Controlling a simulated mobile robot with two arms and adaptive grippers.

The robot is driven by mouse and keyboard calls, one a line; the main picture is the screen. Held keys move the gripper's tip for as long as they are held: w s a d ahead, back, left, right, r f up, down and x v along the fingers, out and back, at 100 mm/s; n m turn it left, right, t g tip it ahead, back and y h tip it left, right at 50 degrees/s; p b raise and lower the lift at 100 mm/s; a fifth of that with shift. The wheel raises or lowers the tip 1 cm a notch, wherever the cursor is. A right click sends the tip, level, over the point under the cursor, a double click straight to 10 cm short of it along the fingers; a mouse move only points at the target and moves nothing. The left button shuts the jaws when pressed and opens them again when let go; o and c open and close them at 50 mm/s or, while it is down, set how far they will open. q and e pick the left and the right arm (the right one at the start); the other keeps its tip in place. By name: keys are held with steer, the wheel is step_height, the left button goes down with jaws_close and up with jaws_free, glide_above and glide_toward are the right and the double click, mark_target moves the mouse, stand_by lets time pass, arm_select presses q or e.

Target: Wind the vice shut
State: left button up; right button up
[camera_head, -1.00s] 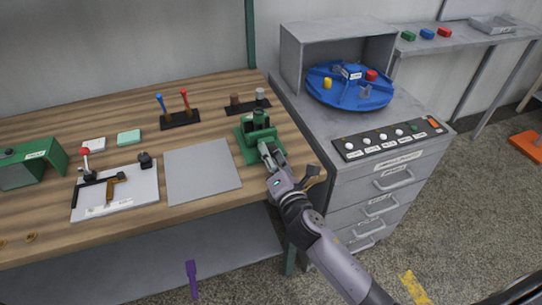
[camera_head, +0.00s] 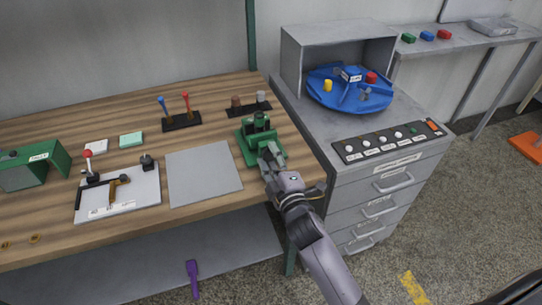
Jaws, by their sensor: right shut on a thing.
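The green vice (camera_head: 257,138) stands on the wooden bench near its right end, its dark jaws upright. My right gripper (camera_head: 270,156) is at the near side of the vice, shut on what seems to be the vice's handle. The gripper covers most of the handle, so its angle is hard to tell. Whether the vice jaws touch each other is too small to tell. My left gripper is not in view.
A grey plate (camera_head: 203,173) lies left of the vice. A lever block (camera_head: 181,121) and a peg block (camera_head: 248,104) stand behind. The grey cabinet (camera_head: 365,190) with a button panel (camera_head: 388,141) is close on the right.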

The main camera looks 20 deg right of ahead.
steer(key=m+p, duration=0.2)
steer(key=m, duration=0.3)
steer(key=shift+r+m, duration=0.15)
steer(key=shift+m, duration=0.25)
steer(key=m+p, duration=0.2)
steer(key=m, duration=0.3)
steer(key=shift+d+p, duration=0.1)
steer(key=shift+p, duration=0.25)
steer(key=m+p, duration=0.2)
steer(key=m, duration=0.3)
steer(key=shift+d+m, duration=0.1)
steer(key=shift+m, duration=0.3)
steer(key=m+p, duration=0.1)
steer(key=m, duration=0.3)
steer(key=shift+d, duration=0.1)
steer(key=m, duration=0.5)
steer(key=shift+f, duration=0.2)
steer(key=m, duration=0.4)
steer(key=shift+f+m, duration=0.1)
steer(key=shift+m, duration=0.2)
steer(key=m+b, duration=0.1)
steer(key=m, duration=0.4)
steer(key=shift+f, duration=0.1)
steer(key=m+b, duration=0.1)
steer(key=m, duration=0.4)
steer(key=shift+m, duration=0.4)
